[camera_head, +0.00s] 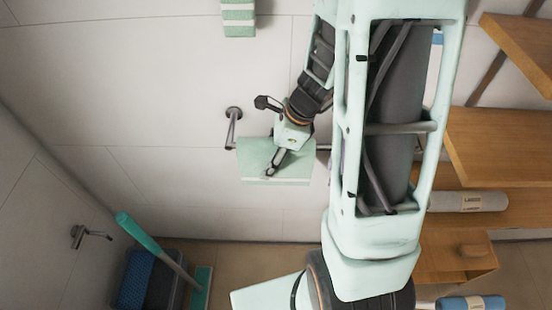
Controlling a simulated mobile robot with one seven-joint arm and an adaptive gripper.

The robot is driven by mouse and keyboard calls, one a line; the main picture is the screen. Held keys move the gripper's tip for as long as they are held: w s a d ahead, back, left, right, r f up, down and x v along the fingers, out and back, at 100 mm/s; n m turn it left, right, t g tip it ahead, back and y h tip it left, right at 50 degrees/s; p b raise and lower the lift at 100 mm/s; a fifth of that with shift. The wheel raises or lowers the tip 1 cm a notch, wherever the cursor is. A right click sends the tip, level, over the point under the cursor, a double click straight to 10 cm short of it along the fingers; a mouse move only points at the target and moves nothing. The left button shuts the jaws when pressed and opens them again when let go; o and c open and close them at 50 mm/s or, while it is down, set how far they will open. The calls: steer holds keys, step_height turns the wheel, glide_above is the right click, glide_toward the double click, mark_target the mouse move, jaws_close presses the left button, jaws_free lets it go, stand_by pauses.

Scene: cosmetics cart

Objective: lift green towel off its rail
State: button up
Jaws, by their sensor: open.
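A pale green towel (297,166) hangs over a metal rail (231,130) on the white tiled wall. The rail's left bracket shows; my arm hides its right end. My gripper (271,169) is in front of the towel, over its middle, and its jaws are open. I cannot tell whether the fingers touch the cloth.
A green-and-white striped towel (239,18) is higher on the wall. Wooden shelves (500,145) with a rolled white towel (468,201) and a blue roll (471,303) stand at right. A bucket (147,280) and a green-handled mop (150,241) are at lower left.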

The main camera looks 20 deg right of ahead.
steer(key=shift+f, duration=0.2)
stand_by(0.4)
steer(key=c, duration=1.4)
steer(key=shift+o, duration=0.2)
step_height(320, 180, up, 18)
steer(key=p, duration=0.2)
steer(key=shift+r, duration=0.25)
steer(key=shift+r+p, duration=0.15)
steer(key=shift+p, duration=0.2)
steer(key=shift+r, duration=0.1)
